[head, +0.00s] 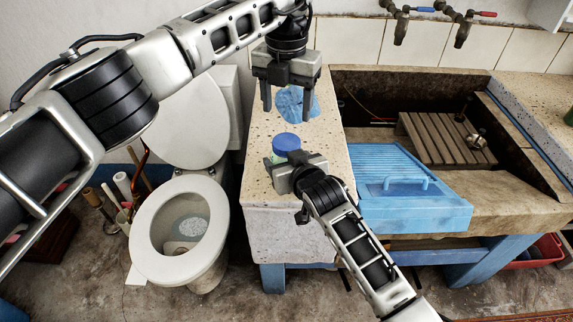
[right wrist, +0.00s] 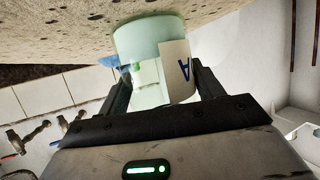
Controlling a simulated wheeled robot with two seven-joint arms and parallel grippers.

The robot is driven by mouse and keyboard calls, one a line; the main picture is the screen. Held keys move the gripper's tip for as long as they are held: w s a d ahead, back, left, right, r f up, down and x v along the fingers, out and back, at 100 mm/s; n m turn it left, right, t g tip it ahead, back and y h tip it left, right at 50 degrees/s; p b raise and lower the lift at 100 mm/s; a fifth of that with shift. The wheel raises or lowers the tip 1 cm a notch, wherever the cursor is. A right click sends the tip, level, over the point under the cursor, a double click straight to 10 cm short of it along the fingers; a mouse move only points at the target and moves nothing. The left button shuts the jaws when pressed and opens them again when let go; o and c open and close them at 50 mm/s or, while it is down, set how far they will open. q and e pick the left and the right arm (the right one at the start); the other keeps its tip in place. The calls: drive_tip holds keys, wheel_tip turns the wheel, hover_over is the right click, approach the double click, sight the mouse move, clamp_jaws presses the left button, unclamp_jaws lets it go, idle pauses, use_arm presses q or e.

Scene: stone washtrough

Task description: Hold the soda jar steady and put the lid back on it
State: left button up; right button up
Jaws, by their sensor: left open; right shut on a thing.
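The soda jar (head: 273,158) is pale green and stands on the speckled stone ledge. A round blue lid (head: 287,142) shows on top of it; I cannot tell how firmly it sits. My right gripper (head: 287,165) is shut on the jar from the near side. In the right wrist view the jar (right wrist: 140,45) is between the fingers, with a pale label (right wrist: 177,70) marked in blue; the lid is hidden there. My left gripper (head: 287,104) is open and empty, fingers pointing down, above the ledge beyond the jar.
A blue cloth (head: 297,103) lies on the stone ledge (head: 325,140) behind the left fingers. A blue washboard-like panel (head: 410,215) is right of the jar, in front of the trough with a slatted wooden rack (head: 440,138). A toilet (head: 180,228) stands left of the ledge.

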sight(286, 141)
use_arm(q)
drive_tip(key=shift+f, duration=4.05)
drive_tip(key=c, duration=0.8)
drive_tip(key=o, duration=1.1)
drive_tip(key=shift+c, duration=0.2)
drive_tip(key=shift+r, duration=0.1)
